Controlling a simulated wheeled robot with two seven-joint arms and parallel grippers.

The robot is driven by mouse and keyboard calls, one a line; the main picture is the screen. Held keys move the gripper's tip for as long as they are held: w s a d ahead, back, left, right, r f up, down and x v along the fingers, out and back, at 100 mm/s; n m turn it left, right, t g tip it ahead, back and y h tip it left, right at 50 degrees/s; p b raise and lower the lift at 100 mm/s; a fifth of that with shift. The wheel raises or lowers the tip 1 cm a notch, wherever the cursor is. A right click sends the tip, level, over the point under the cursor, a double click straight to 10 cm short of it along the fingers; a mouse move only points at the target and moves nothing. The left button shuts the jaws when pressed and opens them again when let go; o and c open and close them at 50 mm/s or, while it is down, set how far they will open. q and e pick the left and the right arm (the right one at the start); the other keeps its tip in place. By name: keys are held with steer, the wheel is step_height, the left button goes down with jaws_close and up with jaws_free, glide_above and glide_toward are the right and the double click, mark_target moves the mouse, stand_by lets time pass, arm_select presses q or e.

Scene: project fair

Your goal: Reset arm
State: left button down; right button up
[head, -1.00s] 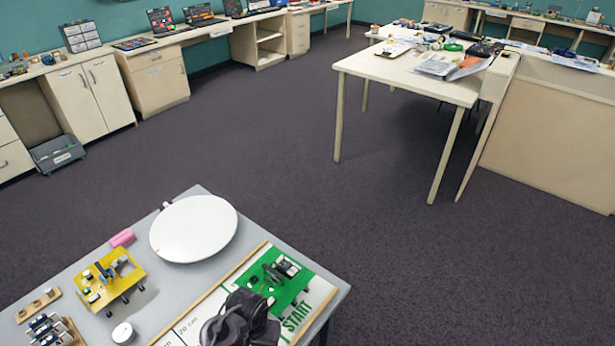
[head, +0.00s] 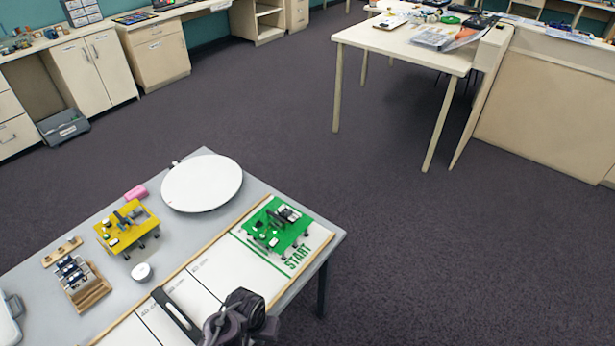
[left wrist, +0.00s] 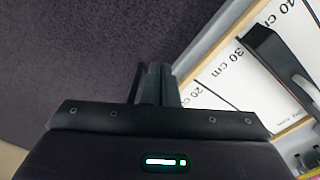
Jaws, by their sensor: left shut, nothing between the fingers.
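My left gripper (head: 238,308) shows at the bottom of the head view, over the front edge of the table. In the left wrist view its two dark fingers (left wrist: 153,70) are together with nothing between them, over dark carpet beside the table. A green wheeled vehicle (head: 277,225) stands on the white test track (head: 218,270) by the START marking, apart from my gripper. A yellow vehicle (head: 127,228) stands on the grey table (head: 190,228). My right gripper shows in neither view.
A black bar (head: 176,312) lies across the track close to my left gripper. A white round disc (head: 202,183), a pink block (head: 136,192), a small white cylinder (head: 141,271) and a wooden rack (head: 82,284) are on the table.

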arm_select(q)
steer(key=s+a+f, duration=0.2)
steer(key=s+f, duration=0.4)
steer(key=f, duration=0.3)
steer(key=s+a+f, duration=0.3)
steer(key=s+f, duration=0.4)
steer(key=f, duration=0.1)
steer(key=s+a+f+t, duration=0.1)
steer(key=s+a+f, duration=0.25)
steer(key=s, duration=0.45)
steer(key=s+a+f, duration=0.3)
steer(key=s+f, duration=0.1)
steer(key=s, duration=0.4)
step_height(320, 180, down, 15)
steer(key=b, duration=1.4)
steer(key=shift+w+d+r+m+b, duration=0.15)
steer(key=shift+w+d+m+b, duration=0.15)
steer(key=shift+m, duration=0.1)
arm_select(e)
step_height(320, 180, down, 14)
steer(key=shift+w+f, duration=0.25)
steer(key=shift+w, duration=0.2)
